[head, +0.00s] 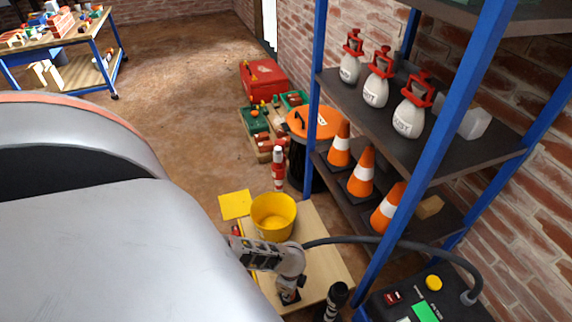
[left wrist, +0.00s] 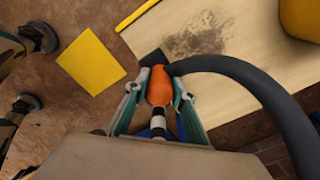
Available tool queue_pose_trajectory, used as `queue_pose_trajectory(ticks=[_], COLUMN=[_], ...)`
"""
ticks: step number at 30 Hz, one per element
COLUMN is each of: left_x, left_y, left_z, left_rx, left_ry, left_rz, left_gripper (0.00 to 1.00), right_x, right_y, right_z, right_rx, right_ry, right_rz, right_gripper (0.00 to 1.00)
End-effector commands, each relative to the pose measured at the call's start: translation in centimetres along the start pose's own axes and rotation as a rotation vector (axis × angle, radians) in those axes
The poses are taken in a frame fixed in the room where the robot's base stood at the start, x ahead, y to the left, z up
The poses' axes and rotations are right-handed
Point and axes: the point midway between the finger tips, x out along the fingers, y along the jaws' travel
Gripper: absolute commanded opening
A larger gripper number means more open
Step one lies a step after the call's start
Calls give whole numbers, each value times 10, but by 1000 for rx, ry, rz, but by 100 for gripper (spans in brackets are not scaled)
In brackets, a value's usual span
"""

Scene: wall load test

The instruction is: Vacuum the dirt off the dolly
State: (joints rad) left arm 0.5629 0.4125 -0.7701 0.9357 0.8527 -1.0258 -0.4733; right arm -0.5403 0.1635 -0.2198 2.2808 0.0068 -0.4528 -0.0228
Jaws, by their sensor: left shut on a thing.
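The dolly (head: 325,258) is a pale wooden board low on the floor; it also shows in the left wrist view (left wrist: 250,60). A dark patch of dirt (left wrist: 198,36) lies on its top in the left wrist view; I cannot make it out in the head view. A yellow bucket (head: 273,216) stands on the dolly. My left gripper (head: 290,278) is over the dolly, shut on the orange vacuum handle (left wrist: 160,86). A black end piece (left wrist: 153,58) is just beyond the handle, beside the dirt; contact with the board is unclear. My right gripper is not shown.
A grey hose (head: 400,243) arches from my left gripper to the black vacuum unit (head: 425,296). A blue-post shelf (head: 388,160) with cones and bottles stands at right. A yellow square (head: 235,205) lies on the floor. Open floor (head: 175,95) lies behind.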

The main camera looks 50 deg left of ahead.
Motion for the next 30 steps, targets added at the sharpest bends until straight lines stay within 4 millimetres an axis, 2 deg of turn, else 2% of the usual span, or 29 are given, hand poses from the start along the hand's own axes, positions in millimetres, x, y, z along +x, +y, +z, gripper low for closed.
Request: queue_pose_trajectory(ticks=[1, 12, 19, 25, 28, 30], left_x=[-12, -43, -45, -44, -50, -61], left_y=[-5, 3, 9, 9, 2, -11], left_z=[-4, -4, -2, -1, -7, -19], left_rx=[-1, -6, -7, -7, -19, -47], left_ry=[5, 5, 1, 0, 2, 5], left_rz=[-10, -7, 1, 2, -1, -4], left_gripper=[4, 4, 4, 4, 4, 4], right_x=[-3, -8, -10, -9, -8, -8], right_y=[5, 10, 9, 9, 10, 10], right_z=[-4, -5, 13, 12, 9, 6], right_rx=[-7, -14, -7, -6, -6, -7], right_ry=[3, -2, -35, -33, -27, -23], right_rz=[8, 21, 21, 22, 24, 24], right_gripper=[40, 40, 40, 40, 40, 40])
